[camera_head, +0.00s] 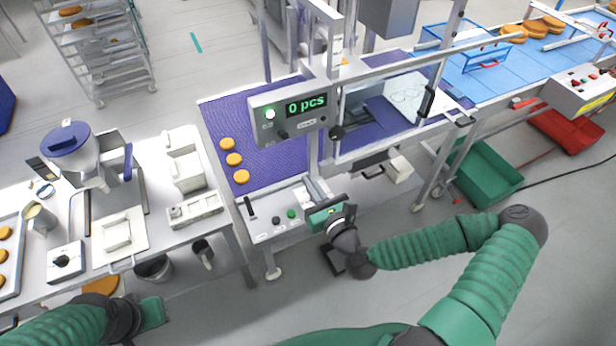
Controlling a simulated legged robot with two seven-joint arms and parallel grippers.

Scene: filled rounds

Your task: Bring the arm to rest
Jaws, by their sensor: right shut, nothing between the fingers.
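My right arm (430,243), green and ribbed, reaches in from the lower right and bends back toward the machine's front. My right gripper (318,192) is shut and empty, over the right part of the small control panel (275,236). Whether it touches the panel is hard to tell. My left gripper (152,312) is low at the left, in front of the white worktable, mostly seen from behind, so its fingers are hidden.
Golden rounds (234,159) lie on the purple belt (270,150). The left worktable (150,200) holds a hopper device (75,145). A green crate (485,175) stands on the floor at right. Floor below the machine is open.

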